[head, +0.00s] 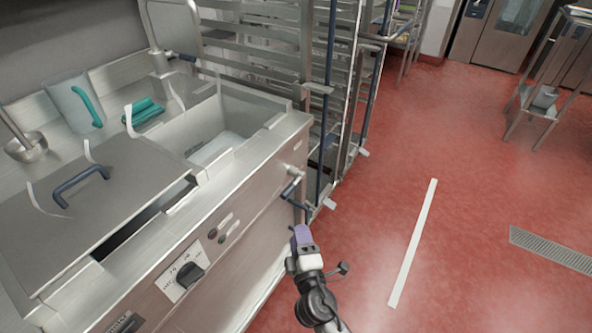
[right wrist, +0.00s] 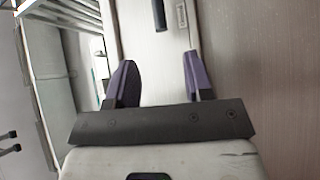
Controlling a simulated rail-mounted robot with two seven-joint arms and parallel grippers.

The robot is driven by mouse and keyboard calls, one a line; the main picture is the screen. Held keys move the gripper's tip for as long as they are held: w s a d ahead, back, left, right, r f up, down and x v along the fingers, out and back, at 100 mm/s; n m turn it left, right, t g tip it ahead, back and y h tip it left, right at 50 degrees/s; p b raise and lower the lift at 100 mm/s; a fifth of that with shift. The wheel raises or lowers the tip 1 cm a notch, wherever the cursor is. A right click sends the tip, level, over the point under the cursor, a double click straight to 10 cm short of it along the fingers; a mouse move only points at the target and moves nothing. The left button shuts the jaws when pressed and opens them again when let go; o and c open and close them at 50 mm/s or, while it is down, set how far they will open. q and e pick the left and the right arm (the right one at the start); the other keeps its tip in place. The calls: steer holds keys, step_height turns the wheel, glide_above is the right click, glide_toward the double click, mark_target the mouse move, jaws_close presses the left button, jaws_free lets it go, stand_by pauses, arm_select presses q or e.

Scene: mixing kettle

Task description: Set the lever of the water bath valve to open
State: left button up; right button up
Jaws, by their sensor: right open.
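The water bath (head: 230,128) is an open steel basin at the right end of the steel counter. Its valve (head: 291,187) sticks out from the front face near the right corner, with a dark lever (head: 296,204) hanging off it. My right gripper (head: 301,232) is just below and in front of the lever, apart from it. In the right wrist view, the right gripper (right wrist: 158,82) is open and empty, its purple fingers spread. A dark bar, likely the lever (right wrist: 159,14), shows beyond them at the top. My left gripper is not in view.
A kettle lid with a blue handle (head: 82,186) lies left of the bath. A black knob (head: 189,275) is on the front panel. A rack trolley (head: 325,90) stands close behind the valve.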

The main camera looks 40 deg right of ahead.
mark_target(288, 192)
steer(key=x, duration=0.4)
steer(key=p+x, duration=0.1)
steer(key=x, duration=0.8)
steer(key=shift+w+a, duration=0.25)
steer(key=shift+w+d+r, duration=0.1)
steer(key=shift+w+d, duration=0.05)
steer(key=shift+w, duration=0.1)
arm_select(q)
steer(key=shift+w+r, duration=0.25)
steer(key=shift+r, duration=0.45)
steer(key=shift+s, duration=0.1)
arm_select(e)
steer(key=shift+w, duration=0.1)
